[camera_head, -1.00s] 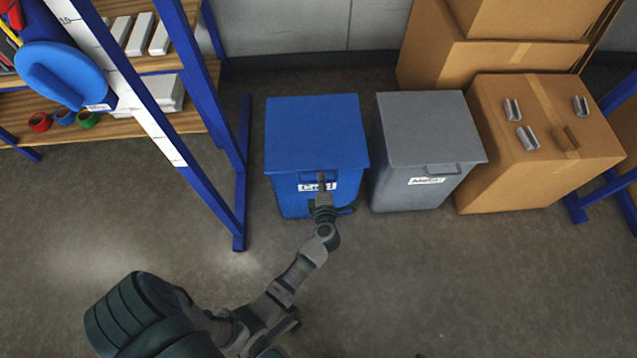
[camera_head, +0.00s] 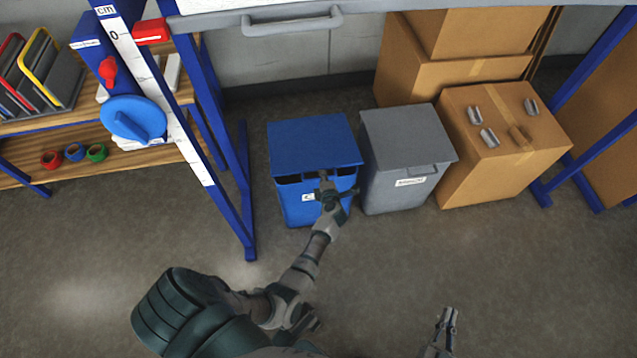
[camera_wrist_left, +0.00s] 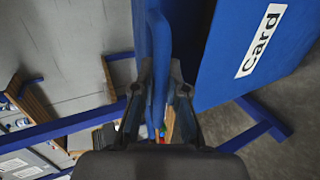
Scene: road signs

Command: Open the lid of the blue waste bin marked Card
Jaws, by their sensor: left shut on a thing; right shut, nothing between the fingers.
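The blue waste bin (camera_head: 318,212) stands on the floor in the middle of the head view. Its blue lid (camera_head: 312,143) is tilted up slightly, with a dark gap under its front edge. The Card label (camera_wrist_left: 260,40) shows clearly on the bin's front in the left wrist view. My left gripper (camera_head: 325,183) is at the lid's front edge, shut on the lid's handle (camera_wrist_left: 160,55), which sits between the fingers in the wrist view. My right gripper (camera_head: 449,318) is shut and empty, low in the head view, away from the bin.
A grey bin (camera_head: 405,140) stands close to the right of the blue one. Cardboard boxes (camera_head: 470,145) are further right. A blue-legged shelf (camera_head: 130,160) is on the left. A table edge with a grey handle (camera_head: 292,22) crosses the top. The front floor is open.

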